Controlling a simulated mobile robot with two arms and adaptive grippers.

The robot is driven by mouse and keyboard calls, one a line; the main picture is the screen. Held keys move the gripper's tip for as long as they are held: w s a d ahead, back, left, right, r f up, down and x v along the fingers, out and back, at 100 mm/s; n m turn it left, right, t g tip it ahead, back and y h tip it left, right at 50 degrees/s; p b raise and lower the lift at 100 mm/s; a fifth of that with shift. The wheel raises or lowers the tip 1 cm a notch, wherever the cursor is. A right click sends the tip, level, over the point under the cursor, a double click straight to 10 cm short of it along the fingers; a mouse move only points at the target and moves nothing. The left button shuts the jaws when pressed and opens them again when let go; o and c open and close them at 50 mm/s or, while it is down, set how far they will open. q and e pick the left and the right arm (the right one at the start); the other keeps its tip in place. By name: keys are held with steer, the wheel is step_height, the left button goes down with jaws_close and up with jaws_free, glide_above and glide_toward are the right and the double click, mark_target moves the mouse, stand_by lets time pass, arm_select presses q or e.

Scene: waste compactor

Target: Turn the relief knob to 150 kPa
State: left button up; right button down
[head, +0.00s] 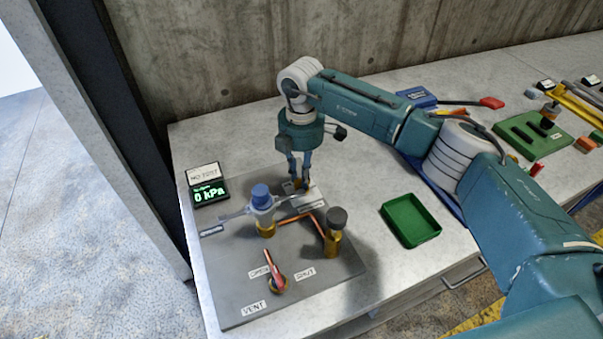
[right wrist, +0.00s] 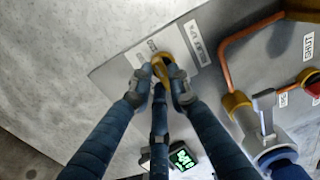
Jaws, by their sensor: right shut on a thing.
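The relief knob, a small brass-yellow knob (right wrist: 161,68), sits on the grey panel (head: 232,265) beside a label (right wrist: 197,42) and some small scale plates. My right gripper (head: 298,181) points down at the far side of the panel. In the right wrist view its fingers (right wrist: 160,88) are closed around the knob, touching its sides and hiding part of it. The scale marking is too small to read. A display (head: 210,192) at the panel's left reads 0 kPa; it also shows in the right wrist view (right wrist: 182,157). My left gripper is not in view.
A blue-topped valve (head: 262,205) and a dark-capped brass fitting (head: 336,232) stand near the knob, joined by copper pipe. A red lever (head: 275,272) sits by the OPEN and SHUT labels. A green tray (head: 411,220) lies right of the panel.

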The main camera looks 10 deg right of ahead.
steer(key=shift+w+r, duration=0.1)
steer(key=shift+r, duration=0.05)
steer(key=c, duration=1.6)
jaws_free()
steer(key=shift+c, duration=0.2)
step_height(320, 180, up, 12)
